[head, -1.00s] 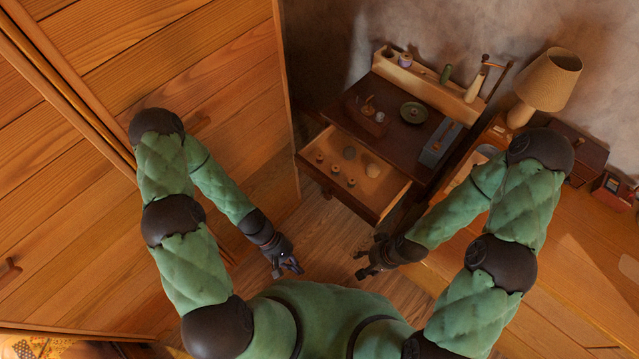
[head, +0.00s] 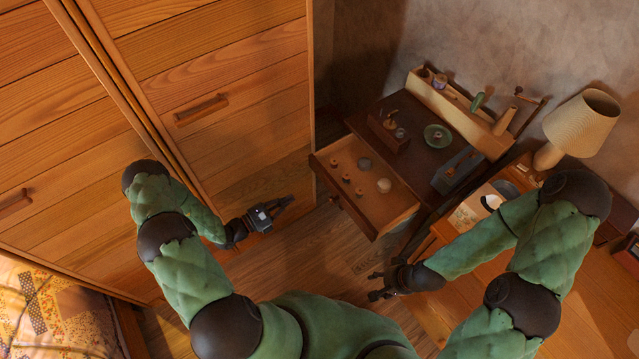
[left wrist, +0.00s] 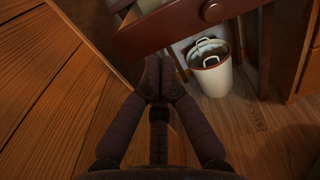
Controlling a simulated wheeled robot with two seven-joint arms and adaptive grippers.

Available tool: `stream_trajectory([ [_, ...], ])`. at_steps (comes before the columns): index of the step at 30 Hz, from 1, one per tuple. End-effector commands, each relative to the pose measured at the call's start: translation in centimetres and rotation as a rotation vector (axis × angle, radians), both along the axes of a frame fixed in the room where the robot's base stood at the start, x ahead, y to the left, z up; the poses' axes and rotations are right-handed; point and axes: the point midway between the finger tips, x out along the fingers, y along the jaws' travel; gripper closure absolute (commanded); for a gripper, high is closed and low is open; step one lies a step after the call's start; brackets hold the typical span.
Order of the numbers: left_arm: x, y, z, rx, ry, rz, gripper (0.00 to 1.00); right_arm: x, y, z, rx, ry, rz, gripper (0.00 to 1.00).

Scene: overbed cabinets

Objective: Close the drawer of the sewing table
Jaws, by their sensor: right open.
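The sewing table (head: 421,160) stands at the back right of the head view. Its drawer (head: 388,205) is pulled out toward the lower left, with several small spools and round items inside. The drawer's dark front, with a knob (left wrist: 211,12), crosses the top of the left wrist view. My left gripper (head: 288,201) is a little left of the drawer front, apart from it in the head view. Its fingertips (left wrist: 160,75) meet, with nothing seen between them. My right gripper (head: 372,284) is open and empty, below the drawer in the picture.
A tall wooden wardrobe (head: 215,60) stands close on the left, beside my left arm. A lamp (head: 583,122) stands on the wooden desk (head: 540,280) at right. A pale bin (left wrist: 211,72) stands beneath the drawer. Bare floor (head: 325,262) lies in front.

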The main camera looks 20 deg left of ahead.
Motion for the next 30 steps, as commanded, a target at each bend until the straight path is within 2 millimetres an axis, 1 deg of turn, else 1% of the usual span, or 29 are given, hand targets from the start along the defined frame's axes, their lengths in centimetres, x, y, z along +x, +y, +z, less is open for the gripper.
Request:
stream_trajectory([
  [1,0.6,-0.7,-0.1,-0.001,-0.001,-0.007,1.0,0.0,0.0,-0.3,0.0,0.0,0.0,0.46],
  [9,4.5,-3.9,-0.2,0.0,0.0,-0.01,1.0,0.0,0.0,-1.3,0.0,0.0,0.0,0.46],
  [15,7.3,-6.0,-0.2,0.002,-0.001,-0.009,1.0,0.0,0.0,-2.1,0.0,0.0,0.0,0.46],
  [18,8.3,-6.9,-0.2,0.001,0.0,-0.009,1.0,0.0,0.0,-2.5,0.0,0.0,0.0,0.46],
  [24,9.5,-7.7,-0.1,0.0,0.002,-0.006,1.0,0.0,0.0,-2.9,0.0,0.0,0.0,0.46],
  [30,9.8,-7.8,0.0,0.0,0.002,-0.005,1.0,0.0,0.0,-2.9,0.0,0.0,0.0,0.46],
])
